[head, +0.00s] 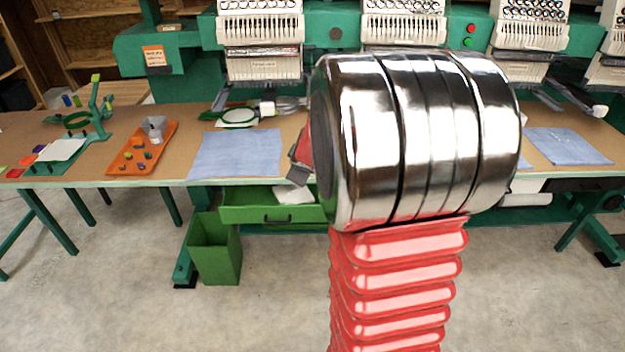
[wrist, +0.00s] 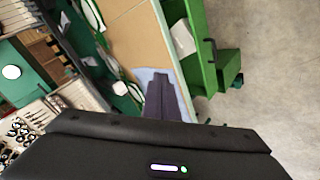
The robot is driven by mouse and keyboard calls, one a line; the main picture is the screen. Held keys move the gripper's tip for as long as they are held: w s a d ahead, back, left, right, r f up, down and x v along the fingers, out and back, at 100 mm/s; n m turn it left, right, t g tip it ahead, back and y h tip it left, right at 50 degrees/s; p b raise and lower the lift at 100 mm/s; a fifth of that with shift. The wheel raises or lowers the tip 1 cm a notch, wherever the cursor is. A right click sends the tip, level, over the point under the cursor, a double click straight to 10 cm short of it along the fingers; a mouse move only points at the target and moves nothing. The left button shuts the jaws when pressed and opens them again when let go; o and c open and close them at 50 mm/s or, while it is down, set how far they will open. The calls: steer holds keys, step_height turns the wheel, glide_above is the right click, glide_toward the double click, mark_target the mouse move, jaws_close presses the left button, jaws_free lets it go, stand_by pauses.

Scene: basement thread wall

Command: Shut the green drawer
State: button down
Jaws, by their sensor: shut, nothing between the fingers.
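The green drawer (head: 268,214) hangs under the table edge, left of my arm in the head view. It is pulled out, and a white item (head: 294,191) lies inside. Its dark handle (head: 278,219) is on the front face. The drawer's right end is hidden behind my arm. In the wrist view the drawer (wrist: 203,75) is at upper right, with the handle (wrist: 210,52) on its outer side. My gripper (wrist: 161,76) is shut and empty, apart from the drawer and over the tabletop side in that view. In the head view my gripper (head: 298,172) shows only partly beside my arm.
A green bin (head: 214,250) stands on the floor below the drawer's left end. The tabletop holds a blue cloth (head: 235,154) and an orange tray (head: 143,150). Embroidery machine heads (head: 260,50) line the back. The floor in front is clear.

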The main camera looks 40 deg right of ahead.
steer(key=s+a+r+m+g, duration=0.1)
steer(key=s+a+r+m, duration=0.1)
steer(key=s+a+r, duration=0.35)
steer(key=s+a+r+m, duration=0.2)
steer(key=s+a+r, duration=0.1)
steer(key=a, duration=0.5)
steer(key=s+a+g+y, duration=0.1)
steer(key=s+a+y, duration=0.4)
steer(key=s+a, duration=1)
steer(key=a, duration=0.2)
steer(key=shift+a+f+m+g, duration=0.2)
steer(key=shift+a+m+g, duration=0.1)
steer(key=shift+m, duration=0.1)
steer(key=shift+a, duration=0.1)
